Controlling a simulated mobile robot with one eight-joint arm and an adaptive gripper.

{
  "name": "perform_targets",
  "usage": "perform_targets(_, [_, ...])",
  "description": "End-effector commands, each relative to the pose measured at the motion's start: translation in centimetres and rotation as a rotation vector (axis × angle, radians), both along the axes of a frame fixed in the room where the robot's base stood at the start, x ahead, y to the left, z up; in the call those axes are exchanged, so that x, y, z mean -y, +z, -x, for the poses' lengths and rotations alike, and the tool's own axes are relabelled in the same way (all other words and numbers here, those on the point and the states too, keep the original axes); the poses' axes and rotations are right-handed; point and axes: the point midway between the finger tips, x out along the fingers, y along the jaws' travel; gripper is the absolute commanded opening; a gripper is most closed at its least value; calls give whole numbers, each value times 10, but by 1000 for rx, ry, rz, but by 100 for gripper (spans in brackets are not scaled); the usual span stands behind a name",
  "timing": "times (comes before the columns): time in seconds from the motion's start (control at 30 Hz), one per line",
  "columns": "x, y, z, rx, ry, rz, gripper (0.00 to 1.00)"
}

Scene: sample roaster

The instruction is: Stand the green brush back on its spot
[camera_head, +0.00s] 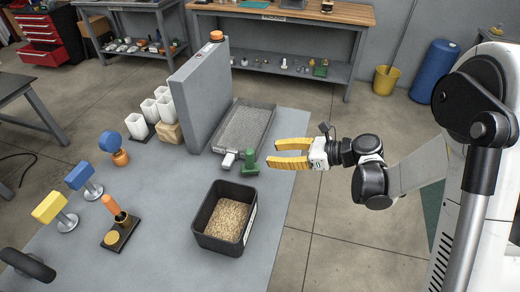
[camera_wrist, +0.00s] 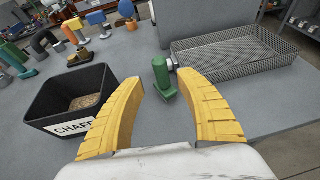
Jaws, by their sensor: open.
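A green object, apparently the brush (camera_head: 249,163), stands on the grey table near its right edge, with an upright round part above a wider foot. It also shows in the wrist view (camera_wrist: 161,76), beyond and between the fingertips. My gripper (camera_head: 274,153) has yellow fingers, spread open and empty, just to the right of the green object. No contact with it is clear. A small white piece (camera_head: 229,159) lies just left of it. I cannot make out a marked spot for the brush.
A black chaff bin (camera_head: 205,240) stands in front, and a wire-mesh tray (camera_head: 243,130) lies behind. A tall grey panel (camera_head: 195,90), white cups (camera_head: 150,112) and several coloured-handled items are further left. Bare table lies between the bin and the orange-handled item (camera_head: 112,205).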

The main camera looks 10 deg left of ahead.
Motion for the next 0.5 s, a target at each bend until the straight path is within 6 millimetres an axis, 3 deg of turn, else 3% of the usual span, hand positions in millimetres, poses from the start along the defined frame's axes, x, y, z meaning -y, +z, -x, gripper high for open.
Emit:
perform_targets(0.2, [23,10,4,-1,0,0,43])
perform_targets(0.5, [29,15,6,34,5,30,43])
